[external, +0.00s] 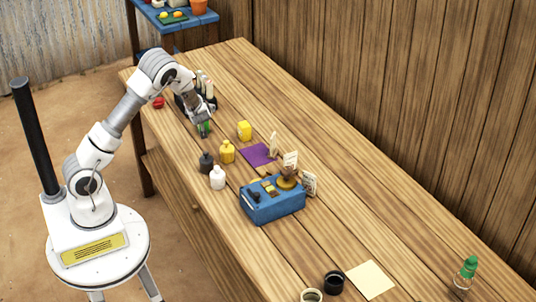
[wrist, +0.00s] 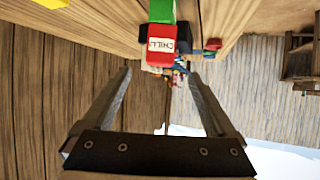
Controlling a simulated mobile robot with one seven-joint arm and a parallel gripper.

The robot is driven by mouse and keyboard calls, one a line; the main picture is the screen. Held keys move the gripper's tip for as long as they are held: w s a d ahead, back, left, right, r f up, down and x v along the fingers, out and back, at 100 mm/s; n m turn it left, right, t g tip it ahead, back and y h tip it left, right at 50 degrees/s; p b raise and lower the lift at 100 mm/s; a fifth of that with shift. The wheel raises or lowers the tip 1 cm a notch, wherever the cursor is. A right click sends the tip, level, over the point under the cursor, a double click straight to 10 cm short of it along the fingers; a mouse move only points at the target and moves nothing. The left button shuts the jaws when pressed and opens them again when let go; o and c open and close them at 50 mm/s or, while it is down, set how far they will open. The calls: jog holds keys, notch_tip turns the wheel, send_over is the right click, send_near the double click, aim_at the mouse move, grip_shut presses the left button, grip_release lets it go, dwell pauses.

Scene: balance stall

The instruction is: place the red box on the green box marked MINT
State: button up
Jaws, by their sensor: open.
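In the wrist view, which is upside down, a red box (wrist: 160,46) with a white label reading CHILLI touches a green box (wrist: 161,11). The red box appears to rest on top of the green one. No MINT marking shows on the green box's visible face. My gripper (wrist: 160,72) is open; its fingertips are apart on either side of the red box's upper end, with gaps to both sides. In the external view my gripper (external: 204,117) is low over the table, and the green box (external: 204,128) shows just below it. The red box is hidden there.
A dark rack of bottles (external: 208,88) stands behind my gripper. A yellow box (external: 244,130), yellow bottle (external: 227,152), dark bottle (external: 205,163) and white bottle (external: 217,178) stand nearby. A purple mat (external: 258,155) and blue balance (external: 273,204) lie further right. A red object (external: 158,102) is at the left.

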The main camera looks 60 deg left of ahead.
jog(key=v, duration=0.4)
jog(key=shift+d, duration=0.1)
jog(key=shift+d+r, duration=0.1)
jog(key=d+r+m+t+h, duration=0.25)
jog(key=d+r+h, duration=0.35)
jog(key=d, duration=0.5)
jog(key=d+r+m+t+h, duration=0.2)
jog(key=d+r+m+h, duration=0.2)
jog(key=d+r, duration=0.55)
jog(key=s+d+r+m+g+h, duration=0.2)
jog(key=s+d+r+m+h, duration=0.15)
jog(key=s+d, duration=0.7)
jog(key=s+a+m+g+y, duration=0.1)
jog(key=s+m+y, duration=0.1)
jog(key=s, duration=1.3)
jog(key=shift+s+f+m+g, duration=0.15)
jog(key=shift+f+m+g, duration=0.15)
jog(key=shift+m, duration=0.4)
